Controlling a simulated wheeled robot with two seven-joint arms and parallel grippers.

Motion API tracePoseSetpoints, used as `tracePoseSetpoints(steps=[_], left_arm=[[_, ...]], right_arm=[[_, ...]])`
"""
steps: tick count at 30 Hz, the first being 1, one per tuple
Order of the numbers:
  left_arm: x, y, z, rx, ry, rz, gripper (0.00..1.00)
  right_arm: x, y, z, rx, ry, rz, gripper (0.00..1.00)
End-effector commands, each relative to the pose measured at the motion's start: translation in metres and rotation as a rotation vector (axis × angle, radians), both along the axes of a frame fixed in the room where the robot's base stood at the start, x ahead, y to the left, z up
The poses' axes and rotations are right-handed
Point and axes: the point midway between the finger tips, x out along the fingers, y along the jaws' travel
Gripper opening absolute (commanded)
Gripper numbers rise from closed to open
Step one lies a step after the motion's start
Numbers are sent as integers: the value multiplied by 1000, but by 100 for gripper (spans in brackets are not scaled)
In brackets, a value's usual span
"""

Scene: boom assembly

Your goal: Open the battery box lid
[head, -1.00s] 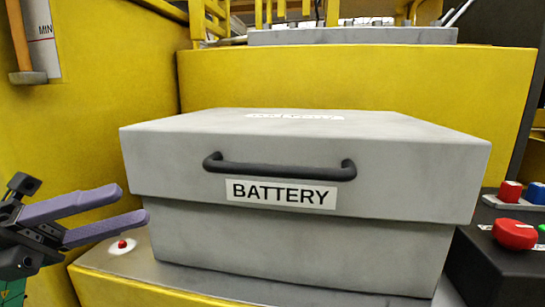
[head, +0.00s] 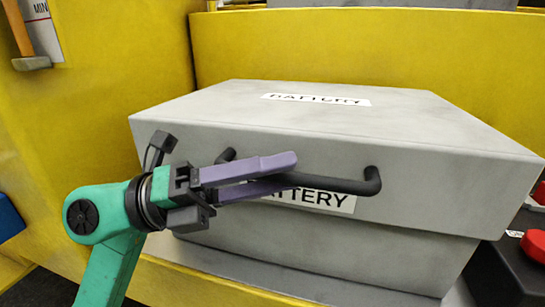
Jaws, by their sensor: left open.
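The grey battery box (head: 330,262) stands on a ledge with its lid (head: 440,165) down on it. A black bar handle (head: 345,186) runs across the lid's front face above a "BATTERY" label (head: 340,203), which is partly hidden. My left gripper (head: 290,172), with purple fingers, is open at the left half of the handle. One finger shows above the bar and the other overlaps it; I cannot tell whether they touch it. My right gripper is not in view.
A yellow wall (head: 400,50) stands behind the box and another yellow panel (head: 110,100) at its left. A black control box (head: 500,270) with a red knob (head: 535,246) sits close at the right.

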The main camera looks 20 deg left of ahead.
Motion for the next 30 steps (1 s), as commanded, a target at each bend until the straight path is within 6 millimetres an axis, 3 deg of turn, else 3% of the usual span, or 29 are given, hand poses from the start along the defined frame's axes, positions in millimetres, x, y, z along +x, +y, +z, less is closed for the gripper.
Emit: tracePoseSetpoints(steps=[6, 10, 30], left_arm=[[0, -1, -1, 0, 0, 0, 50], [0, -1, -1, 0, 1, 0, 0], [0, 0, -1, 1, 1, -1, 0]], right_arm=[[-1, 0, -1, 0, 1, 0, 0], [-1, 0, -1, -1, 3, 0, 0], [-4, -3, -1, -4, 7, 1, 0]])
